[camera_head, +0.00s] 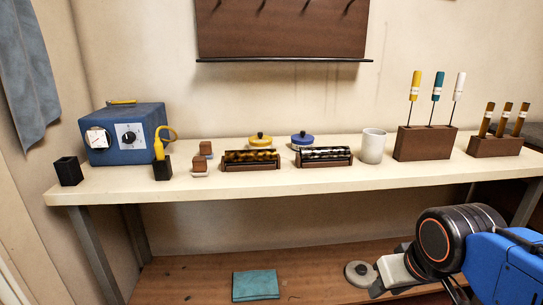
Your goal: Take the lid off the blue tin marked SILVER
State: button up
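A small blue tin (302,138) stands on the bench behind the right dark roller rack. Its blue lid with a dark knob appears to be on. The rack hides its lower part, and no marking can be read. My gripper (377,287) is at the lower right, in front of the bench and well away from the blue tin. It appears close to a grey round lid-like piece with a dark knob (360,272). I cannot tell whether they touch or whether the fingers are open.
A yellow-lidded tin (260,141) stands left of the blue one. The roller racks (251,162) (324,160) stand in front. A white cup (373,147) and a tool block (424,145) are to the right. A blue box (125,140) is at left. A teal cloth (255,285) lies below.

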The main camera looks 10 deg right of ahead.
aim_at(303, 137)
jog(key=i+l+u, duration=0.25)
jog(key=i+l, duration=0.15)
jog(key=i+l+u, duration=0.25)
jog(key=i+l, duration=0.15)
jog(key=l, duration=0.25)
